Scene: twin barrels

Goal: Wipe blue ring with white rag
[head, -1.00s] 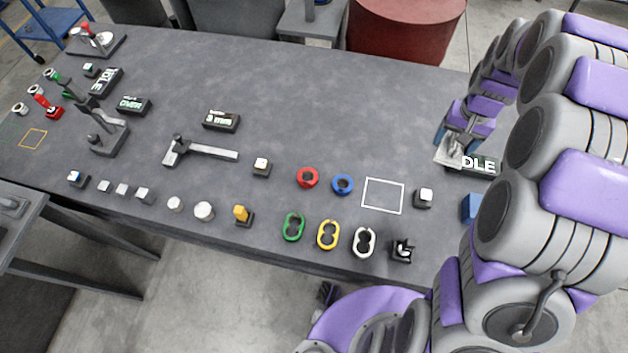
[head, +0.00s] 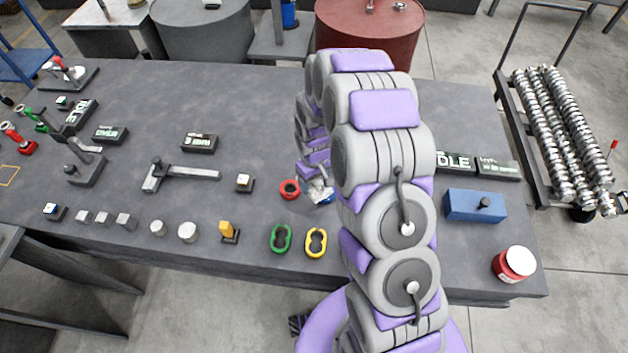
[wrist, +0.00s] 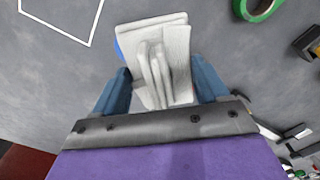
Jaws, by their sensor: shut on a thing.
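My gripper (wrist: 162,90) is shut on the white rag (wrist: 158,60), a folded cloth pinched between its blue fingers. In the head view the rag (head: 318,189) is at the end of my arm, right at the blue ring (head: 327,199). The ring is mostly hidden by the rag and my arm. In the wrist view only a small blue edge of it (wrist: 118,48) shows at the rag's left side. The rag is over the ring; I cannot tell whether they touch.
A red ring (head: 289,190) lies just left of the rag. Green (head: 281,239) and yellow (head: 316,242) links lie near the front edge. A white outlined square (wrist: 62,15) is clear in the wrist view. A blue box (head: 475,205) and red jar (head: 514,264) stand right.

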